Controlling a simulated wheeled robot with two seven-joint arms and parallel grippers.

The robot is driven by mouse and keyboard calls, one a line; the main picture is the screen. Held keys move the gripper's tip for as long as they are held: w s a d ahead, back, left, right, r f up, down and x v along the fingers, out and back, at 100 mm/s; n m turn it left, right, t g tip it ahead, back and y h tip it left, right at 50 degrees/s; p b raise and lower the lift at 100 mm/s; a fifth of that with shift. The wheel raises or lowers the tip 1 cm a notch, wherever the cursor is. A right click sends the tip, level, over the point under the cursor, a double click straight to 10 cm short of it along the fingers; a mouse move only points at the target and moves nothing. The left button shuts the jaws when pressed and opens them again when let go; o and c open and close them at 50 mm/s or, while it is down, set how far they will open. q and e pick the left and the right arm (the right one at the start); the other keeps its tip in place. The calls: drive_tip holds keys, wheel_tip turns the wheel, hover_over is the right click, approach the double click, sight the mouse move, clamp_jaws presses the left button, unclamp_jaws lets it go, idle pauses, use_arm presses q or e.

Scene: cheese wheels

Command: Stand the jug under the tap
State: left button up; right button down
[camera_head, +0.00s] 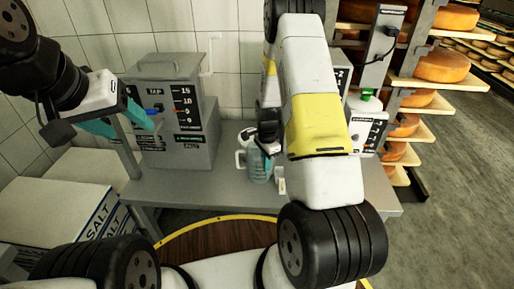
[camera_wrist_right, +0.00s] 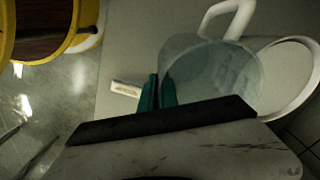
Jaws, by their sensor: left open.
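The jug (camera_head: 259,170) is translucent blue-grey with a pale handle on its left side, and appears upright on the grey bench. In the right wrist view the jug (camera_wrist_right: 215,70) shows its clear wall and a white handle. My right gripper (camera_head: 266,146) is at the jug's upper part, partly hidden by its own arm. In the right wrist view its teal fingers (camera_wrist_right: 158,92) are close together, with the jug's wall edge between them. The tap (camera_head: 155,110) has a blue part and is on the front of a grey unit. My left gripper (camera_head: 124,123) is open and empty, near the tap.
The grey bench (camera_head: 235,197) carries the tap unit (camera_head: 185,135) at left and a white dispenser (camera_head: 366,125) at right. A small pale block (camera_head: 281,182) lies beside the jug. Salt boxes (camera_head: 60,220) stand at lower left. Cheese shelves (camera_head: 440,80) are at right.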

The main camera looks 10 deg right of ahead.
drive_tip(key=c, duration=2.1)
unclamp_jaws()
drive_tip(key=shift+f, duration=0.1)
drive_tip(key=o, duration=0.5)
